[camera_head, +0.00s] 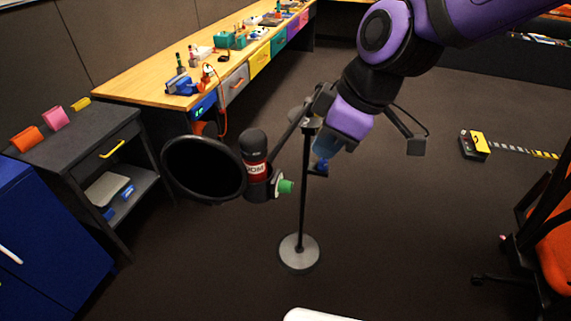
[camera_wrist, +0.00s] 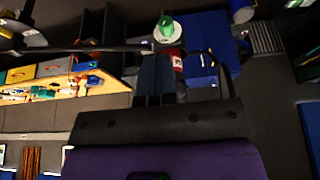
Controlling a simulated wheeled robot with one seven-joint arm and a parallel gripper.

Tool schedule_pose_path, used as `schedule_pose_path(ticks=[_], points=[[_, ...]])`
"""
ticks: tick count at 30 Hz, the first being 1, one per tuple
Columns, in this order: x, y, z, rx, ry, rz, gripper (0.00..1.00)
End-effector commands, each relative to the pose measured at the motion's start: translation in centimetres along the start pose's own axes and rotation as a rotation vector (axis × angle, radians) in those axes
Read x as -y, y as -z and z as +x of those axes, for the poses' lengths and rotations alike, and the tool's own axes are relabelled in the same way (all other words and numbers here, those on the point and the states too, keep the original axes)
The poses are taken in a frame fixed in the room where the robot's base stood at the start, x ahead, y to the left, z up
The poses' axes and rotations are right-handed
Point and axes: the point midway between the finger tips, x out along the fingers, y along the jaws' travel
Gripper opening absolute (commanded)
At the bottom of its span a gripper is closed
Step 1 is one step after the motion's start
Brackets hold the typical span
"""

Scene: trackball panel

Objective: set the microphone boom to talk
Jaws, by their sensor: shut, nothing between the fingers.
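The microphone boom stands on the floor on a round grey base (camera_head: 299,252) with an upright dark pole (camera_head: 304,195). Its arm slants down left to a dark microphone (camera_head: 254,145) with a red label, and a round black pop filter (camera_head: 203,168) is in front of it. A green knob (camera_head: 286,186) sticks out at the microphone's lower right; it also shows in the wrist view (camera_wrist: 167,27), beyond my fingertips. My gripper (camera_head: 323,150) is shut and empty, close to the right of the pole top. In the wrist view, its dark blue fingers (camera_wrist: 155,62) lie below the boom arm (camera_wrist: 85,48). Contact is unclear.
A long wooden workbench (camera_head: 150,87) with coloured drawers runs along the back left. A dark side table (camera_head: 65,135) and a blue cabinet (camera_head: 45,240) stand at left. An orange chair (camera_head: 555,235) is at right.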

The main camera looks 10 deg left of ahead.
Motion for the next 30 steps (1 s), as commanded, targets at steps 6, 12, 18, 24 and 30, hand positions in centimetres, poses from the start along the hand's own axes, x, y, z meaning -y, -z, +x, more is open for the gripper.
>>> schedule_pose_path(ticks=[6,12,18,24,30], points=[[0.1,0.0,0.5,-0.001,0.001,-0.003,0.0],[0.1,0.0,1.1,-0.001,0.002,-0.004,0.0],[0.1,0.0,1.7,0.001,0.003,-0.004,0.0],[0.2,0.0,2.6,0.003,0.006,-0.003,0.0],[0.1,0.0,3.7,0.003,0.005,-0.003,0.0]])
